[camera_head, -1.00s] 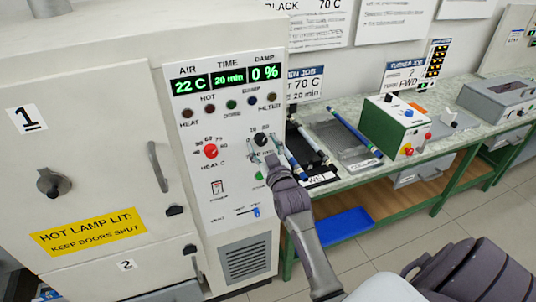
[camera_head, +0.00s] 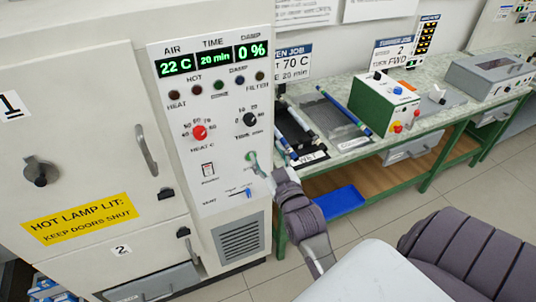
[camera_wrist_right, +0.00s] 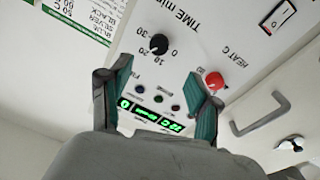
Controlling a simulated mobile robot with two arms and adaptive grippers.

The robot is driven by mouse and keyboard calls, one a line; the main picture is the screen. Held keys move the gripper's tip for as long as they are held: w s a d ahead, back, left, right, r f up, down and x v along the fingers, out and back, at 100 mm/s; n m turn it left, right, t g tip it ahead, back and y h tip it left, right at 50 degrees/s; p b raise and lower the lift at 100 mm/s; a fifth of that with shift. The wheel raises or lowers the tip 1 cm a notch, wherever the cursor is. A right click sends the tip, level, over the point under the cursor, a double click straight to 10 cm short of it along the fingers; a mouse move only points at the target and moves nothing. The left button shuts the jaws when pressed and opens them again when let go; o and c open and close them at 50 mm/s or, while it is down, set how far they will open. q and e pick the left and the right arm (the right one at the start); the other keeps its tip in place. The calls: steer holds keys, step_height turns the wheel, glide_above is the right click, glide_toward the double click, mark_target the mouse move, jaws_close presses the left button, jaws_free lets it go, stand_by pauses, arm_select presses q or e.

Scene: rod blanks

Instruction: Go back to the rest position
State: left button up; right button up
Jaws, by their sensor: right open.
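My right gripper (camera_head: 266,170) is in front of the lower right part of the oven's control panel (camera_head: 222,140), just below the black time knob (camera_head: 250,120). In the right wrist view, its two teal-lined fingers (camera_wrist_right: 158,85) are spread wide with nothing between them. The time knob also shows there (camera_wrist_right: 158,44), beyond the fingertips and apart from them. The red heat knob (camera_head: 200,132) is left of the time knob. The display (camera_head: 212,60) reads 22 C, 20 min and 0 %. My left gripper is not in view.
The oven doors (camera_head: 90,120) at the left look shut. A green-legged bench (camera_head: 345,165) to the right bears trays with rods (camera_head: 350,112), a green box (camera_head: 385,105) and a grey case (camera_head: 490,75). A blue bin (camera_head: 340,202) sits below. Open floor lies right.

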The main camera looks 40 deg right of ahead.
steer(key=a+f+n+g+y+b, duration=0.1)
steer(key=a+f+g+y, duration=0.15)
steer(key=f, duration=1.05)
steer(key=a+f+g+y+b, duration=0.15)
steer(key=a+f, duration=0.25)
steer(key=f, duration=0.8)
steer(key=s+a+f+g+b, duration=0.1)
steer(key=s+a+f+g, duration=0.1)
steer(key=s+f, duration=0.5)
steer(key=s+a+f+g, duration=0.2)
steer(key=f, duration=0.8)
steer(key=s+a+f+n+g+y+b, duration=0.15)
steer(key=s+f+g, duration=0.25)
steer(key=s+f, duration=1)
steer(key=s+f+g+b, duration=0.1)
steer(key=s+f, duration=0.3)
steer(key=s, duration=0.5)
steer(key=s+d+f+g, duration=0.1)
steer(key=s+f+g, duration=0.3)
steer(key=s, duration=0.5)
steer(key=shift+s+d+b, duration=0.15)
steer(key=shift+d+b, duration=0.05)
steer(key=shift+b, duration=0.2)
